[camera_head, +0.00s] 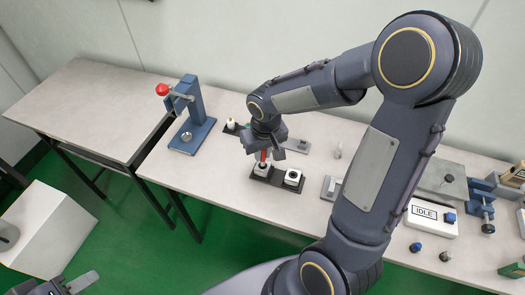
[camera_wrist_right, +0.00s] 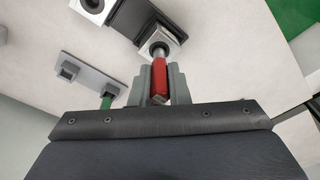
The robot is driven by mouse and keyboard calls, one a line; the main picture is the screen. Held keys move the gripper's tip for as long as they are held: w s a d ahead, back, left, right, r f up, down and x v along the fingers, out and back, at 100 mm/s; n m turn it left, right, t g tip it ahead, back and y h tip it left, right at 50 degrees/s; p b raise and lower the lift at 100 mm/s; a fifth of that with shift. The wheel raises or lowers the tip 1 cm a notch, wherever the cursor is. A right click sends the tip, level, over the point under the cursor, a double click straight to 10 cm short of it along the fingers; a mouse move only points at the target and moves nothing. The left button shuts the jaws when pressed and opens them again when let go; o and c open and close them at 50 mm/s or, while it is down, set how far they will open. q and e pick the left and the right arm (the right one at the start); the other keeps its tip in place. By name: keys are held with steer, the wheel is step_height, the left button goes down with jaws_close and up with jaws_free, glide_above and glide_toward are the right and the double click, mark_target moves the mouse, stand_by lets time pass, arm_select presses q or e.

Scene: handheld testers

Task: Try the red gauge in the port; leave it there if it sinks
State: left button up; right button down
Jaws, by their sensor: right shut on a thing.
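My right gripper (camera_head: 266,148) is shut on the red gauge (camera_head: 263,156), low over the dark base with two white blocks. The red handle (camera_wrist_right: 158,78) lies between the grey fingers in the right wrist view. Its silver end meets the round port of one white block (camera_wrist_right: 173,30); how deep it sits I cannot tell. The other white block (camera_head: 292,177), with an open dark hole, stands beside it on the same base. My left gripper (camera_head: 80,283) is at the bottom left, away from the table and only partly in view.
A green-handled gauge (camera_wrist_right: 106,101) stands by a grey holder (camera_wrist_right: 90,74), close to my right gripper. A blue press with a red knob (camera_head: 163,90) stands left. A white box reading IDLE (camera_head: 425,214) and blue fixtures lie right. The left table (camera_head: 90,105) is bare.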

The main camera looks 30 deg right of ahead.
steer(key=shift+f+b, duration=0.8)
steer(key=shift+f, duration=0.2)
stand_by(0.3)
stand_by(0.5)
steer(key=c, duration=1.3)
jaws_free()
steer(key=r, duration=0.7)
steer(key=shift+s+r+p, duration=0.25)
steer(key=shift+s+p, duration=0.15)
steer(key=s+a+r+t+y+p, duration=0.1)
steer(key=s+r, duration=0.3)
steer(key=s, duration=0.4)
steer(key=s+a+r+t+y+p, duration=0.2)
steer(key=s+a+r+t, duration=0.1)
steer(key=s, duration=0.5)
steer(key=shift+s+r+m+y, duration=0.15)
steer(key=shift+r+m+y, duration=0.25)
steer(key=shift+r, duration=0.1)
